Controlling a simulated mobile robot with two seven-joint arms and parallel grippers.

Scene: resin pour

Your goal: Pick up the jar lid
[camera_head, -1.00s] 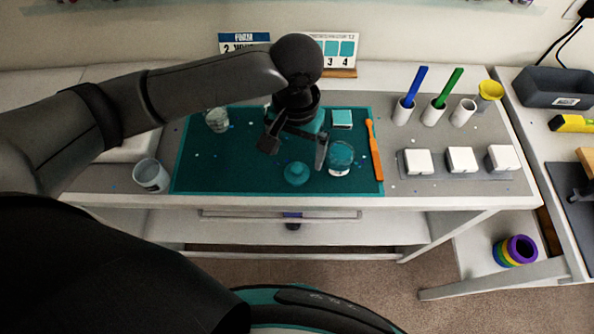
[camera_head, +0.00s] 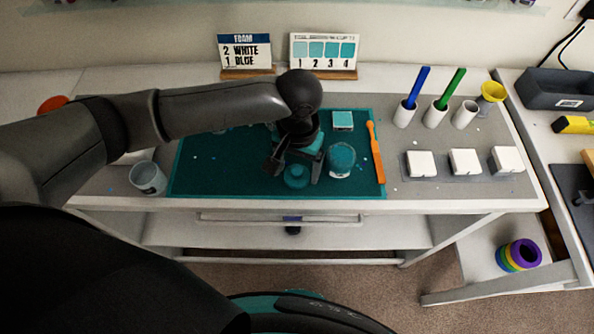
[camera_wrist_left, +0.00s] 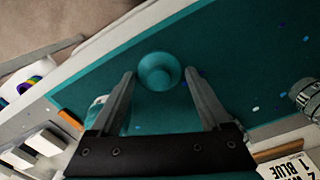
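The jar lid is a round teal piece with a raised knob (camera_head: 296,176), lying on the dark teal mat (camera_head: 220,180) near its front edge. In the left wrist view the lid (camera_wrist_left: 159,71) lies just beyond and between the two fingertips. My left gripper (camera_head: 294,172) is open and empty, above and just behind the lid, its fingers pointing down to either side. It also shows in the left wrist view (camera_wrist_left: 160,76). A jar with teal contents (camera_head: 341,158) stands right of the lid, close to the right finger. My right gripper is not in view.
A grey cup (camera_head: 148,178) stands left of the mat. An orange stick (camera_head: 375,152) lies along the mat's right edge. White blocks (camera_head: 420,164) and holders with blue and green sticks (camera_head: 405,112) stand further right. The mat's left part is mostly clear.

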